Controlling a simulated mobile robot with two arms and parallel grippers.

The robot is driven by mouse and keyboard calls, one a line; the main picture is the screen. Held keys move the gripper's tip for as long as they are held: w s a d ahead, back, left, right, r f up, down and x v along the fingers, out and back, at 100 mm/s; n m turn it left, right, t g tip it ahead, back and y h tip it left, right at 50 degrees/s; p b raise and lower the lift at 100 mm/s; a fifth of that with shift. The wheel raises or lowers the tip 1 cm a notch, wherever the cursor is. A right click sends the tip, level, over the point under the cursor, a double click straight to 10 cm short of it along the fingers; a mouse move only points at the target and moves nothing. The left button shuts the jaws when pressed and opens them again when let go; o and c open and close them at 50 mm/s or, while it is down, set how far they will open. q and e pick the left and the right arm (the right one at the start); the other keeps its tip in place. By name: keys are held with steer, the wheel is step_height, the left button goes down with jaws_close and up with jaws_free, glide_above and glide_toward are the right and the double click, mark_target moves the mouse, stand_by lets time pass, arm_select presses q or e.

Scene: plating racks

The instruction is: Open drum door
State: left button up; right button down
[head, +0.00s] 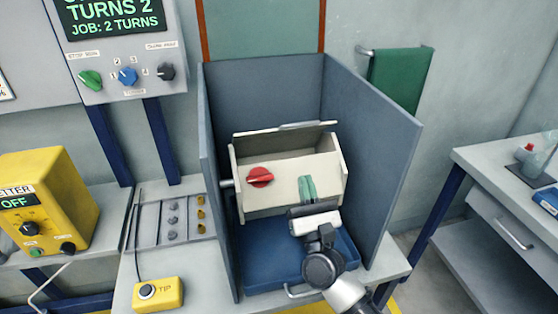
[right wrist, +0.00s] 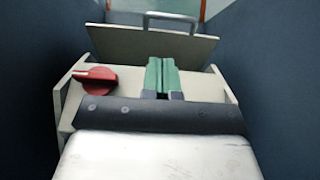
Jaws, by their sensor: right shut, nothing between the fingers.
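The cream drum (head: 290,180) sits inside the blue-grey booth above a blue tray (head: 318,264). Its flap door (head: 285,141) stands tilted up at the top back edge, and in the right wrist view the door (right wrist: 150,45) shows a grey bar handle. A red knob (head: 260,177) is on the drum's front left; it also shows in the right wrist view (right wrist: 95,79). My right gripper (head: 307,188) has green fingers held together with nothing between them, in front of the drum's front face. I cannot tell whether they touch it. My left gripper is not in view.
Booth walls (head: 375,130) stand close on both sides of the drum. A yellow TIP button box (head: 158,294) and a rack of small knobs (head: 172,218) are at left. A control panel (head: 125,60) reads "TURNS 2". A bench (head: 500,190) stands at right.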

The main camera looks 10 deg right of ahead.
mark_target(284, 131)
steer(key=p+x, duration=0.3)
steer(key=x, duration=0.6)
steer(key=shift+s+a+r+p, duration=0.1)
steer(key=shift+r+p, duration=0.05)
steer(key=shift+p, duration=0.2)
steer(key=shift+w+r, duration=0.15)
steer(key=shift+w, duration=0.2)
steer(key=shift+w, duration=0.1)
